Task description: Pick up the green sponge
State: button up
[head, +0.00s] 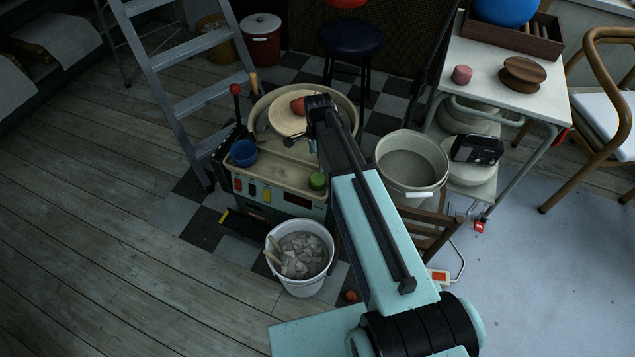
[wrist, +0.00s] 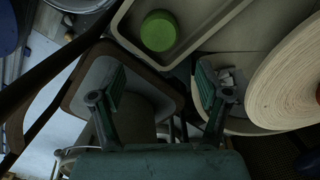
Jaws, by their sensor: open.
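The green sponge (head: 317,181) is a small round cylinder on the front right corner of the pottery wheel's cream tray (head: 285,177). In the wrist view the green sponge (wrist: 158,31) lies in a tray corner at the top, beyond my fingertips and apart from them. My gripper (wrist: 161,75) is open, with nothing between its fingers. In the head view the dark end of my arm is over the right side of the wheel, behind the sponge; the fingers are hard to make out there.
A blue bowl (head: 243,153) sits on the tray's left. The round wheel head (head: 288,116) carries a reddish piece (head: 298,105). A white bucket of clay scraps (head: 300,258) stands in front, a large pale bucket (head: 411,165) to the right, and a stepladder (head: 185,80) to the left.

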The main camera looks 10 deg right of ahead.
aim_at(317, 178)
notch_tip(317, 178, down, 12)
jog(key=shift+a+r+b, duration=0.15)
jog(key=shift+b, duration=0.2)
jog(key=c, duration=0.7)
